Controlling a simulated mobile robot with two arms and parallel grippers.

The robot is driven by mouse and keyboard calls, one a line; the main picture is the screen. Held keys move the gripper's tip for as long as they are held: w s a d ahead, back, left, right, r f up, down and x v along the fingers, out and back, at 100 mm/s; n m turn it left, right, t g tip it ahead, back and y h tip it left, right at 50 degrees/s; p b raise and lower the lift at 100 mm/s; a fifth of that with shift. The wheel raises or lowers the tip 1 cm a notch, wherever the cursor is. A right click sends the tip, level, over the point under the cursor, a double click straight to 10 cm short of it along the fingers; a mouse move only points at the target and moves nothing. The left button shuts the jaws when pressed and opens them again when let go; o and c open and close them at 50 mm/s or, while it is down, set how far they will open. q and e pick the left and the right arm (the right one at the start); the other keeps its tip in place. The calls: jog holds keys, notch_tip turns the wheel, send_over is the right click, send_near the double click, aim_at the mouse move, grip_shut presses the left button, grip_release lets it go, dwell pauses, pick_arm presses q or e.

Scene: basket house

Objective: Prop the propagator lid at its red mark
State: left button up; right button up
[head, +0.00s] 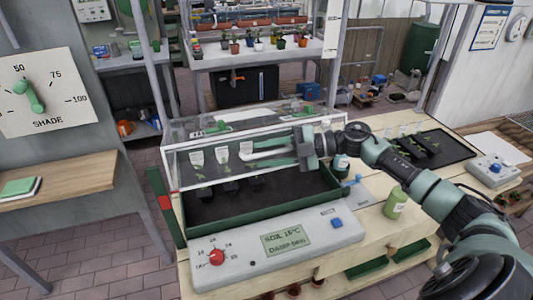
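The propagator lid (180,172) is a clear cover with a pale frame. It appears tilted up, its front edge above the green tray of dark soil (215,208). A green upright strip (165,215) with red on it (154,175) stands at the tray's left end; I cannot tell which red patch is the mark. My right gripper (262,152) reaches in from the right at the lid's front. My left gripper is out of view.
A control panel (285,243) with a red knob and display lies along the tray's front. A green bottle (395,203) and a dark seed tray (430,148) are on the bench to the right. A shade dial (35,92) and wooden shelf (60,180) are at left.

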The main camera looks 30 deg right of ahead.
jog(key=shift+s+d, duration=0.15)
jog(key=shift+d, duration=0.05)
jog(key=b+v, duration=0.2)
jog(key=v, duration=0.5)
jog(key=shift+s+d+b, duration=0.1)
jog(key=shift+d+b, duration=0.1)
jog(key=shift+b, duration=0.2)
